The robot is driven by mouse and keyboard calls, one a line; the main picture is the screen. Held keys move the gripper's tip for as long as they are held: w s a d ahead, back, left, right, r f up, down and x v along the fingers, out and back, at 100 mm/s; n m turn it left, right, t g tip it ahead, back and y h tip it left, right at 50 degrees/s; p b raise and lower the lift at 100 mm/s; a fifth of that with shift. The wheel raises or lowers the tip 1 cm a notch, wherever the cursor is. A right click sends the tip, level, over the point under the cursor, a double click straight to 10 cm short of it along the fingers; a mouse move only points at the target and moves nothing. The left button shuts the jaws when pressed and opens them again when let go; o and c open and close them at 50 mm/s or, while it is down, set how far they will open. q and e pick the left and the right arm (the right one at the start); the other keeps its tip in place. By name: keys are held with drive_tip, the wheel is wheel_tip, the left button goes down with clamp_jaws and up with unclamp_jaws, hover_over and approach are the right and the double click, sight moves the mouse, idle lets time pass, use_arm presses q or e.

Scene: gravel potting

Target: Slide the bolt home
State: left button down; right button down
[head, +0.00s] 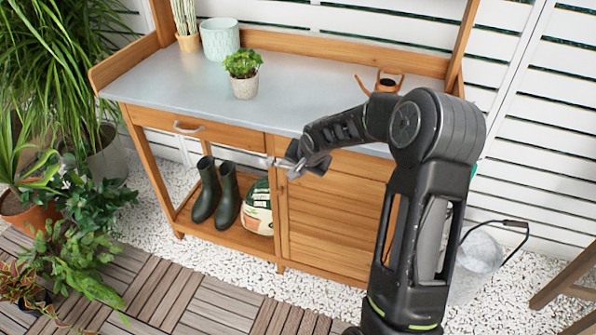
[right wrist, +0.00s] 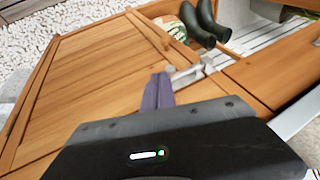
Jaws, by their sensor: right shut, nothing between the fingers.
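The silver bolt (right wrist: 188,76) is mounted at the upper edge of the potting bench's wooden cabinet door (right wrist: 90,75), by the post beside the open shelf. In the head view the bolt (head: 268,160) is small and partly covered by my right gripper (head: 285,164). In the right wrist view my right gripper (right wrist: 158,90) is shut and empty, its fingertips close beside the knob end of the bolt. I cannot tell whether they touch. How far the bolt reaches into its keeper is unclear. My left gripper is not in view.
The grey bench top (head: 190,90) lies just above, holding a potted plant (head: 244,85) and an orange-handled item (head: 383,83). A drawer (head: 190,125) is left of the bolt. A metal bucket (head: 480,262) is at right.

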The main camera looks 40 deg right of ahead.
sight(288, 168)
drive_tip(key=shift+w+a+f, duration=0.1)
drive_tip(key=shift+w+f, duration=0.05)
drive_tip(key=shift+w, duration=0.1)
drive_tip(key=w+a+b, duration=0.2)
drive_tip(key=shift+w+b, duration=0.25)
drive_tip(key=shift+b, duration=0.1)
drive_tip(key=shift+d, duration=0.1)
